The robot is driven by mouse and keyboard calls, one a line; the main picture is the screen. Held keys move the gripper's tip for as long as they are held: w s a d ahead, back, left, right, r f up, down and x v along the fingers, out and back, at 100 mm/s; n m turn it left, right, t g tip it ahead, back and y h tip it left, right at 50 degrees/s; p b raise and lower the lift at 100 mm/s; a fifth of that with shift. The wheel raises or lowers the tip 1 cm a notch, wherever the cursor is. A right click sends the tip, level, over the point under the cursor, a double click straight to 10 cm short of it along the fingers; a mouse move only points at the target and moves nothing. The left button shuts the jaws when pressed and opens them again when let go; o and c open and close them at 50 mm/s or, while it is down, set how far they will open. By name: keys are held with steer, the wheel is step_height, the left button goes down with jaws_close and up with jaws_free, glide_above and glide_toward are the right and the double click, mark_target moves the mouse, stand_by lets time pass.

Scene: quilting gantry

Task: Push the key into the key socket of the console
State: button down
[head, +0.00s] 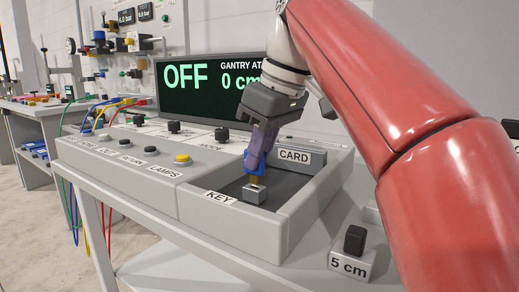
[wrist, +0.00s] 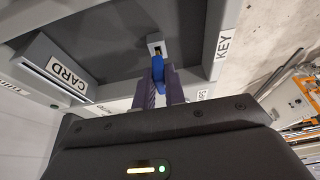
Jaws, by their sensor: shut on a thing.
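The grey console (head: 118,186) fills the middle of the head view, with a recessed tray beside the KEY label. A small grey block, the key socket (head: 256,195), stands in this recess; it also shows in the wrist view (wrist: 154,43). My gripper (head: 260,155) is shut on the blue head of the key (wrist: 158,69), directly above the socket. The key's brass shaft (head: 254,180) points down and meets the top of the socket. I cannot tell how deep its tip sits. The gripper's fingers hide part of the blue head.
The CARD slot block (head: 300,157) stands close behind the gripper in the same recess. A screen (head: 205,88) reads OFF and 0 cm. Knobs and a yellow lamp button (head: 182,159) line the console's left. A black-topped 5 cm block (head: 354,242) stands at the right.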

mark_target(264, 154)
steer(key=shift+f+b, duration=0.75)
steer(key=shift+f, duration=0.35)
steer(key=c, duration=1.4)
jaws_free()
steer(key=p+v, duration=0.3)
steer(key=v, duration=0.4)
steer(key=shift+s+d+r+p, duration=0.1)
steer(key=shift+d+r+p, duration=0.05)
steer(key=shift+r+p, duration=0.2)
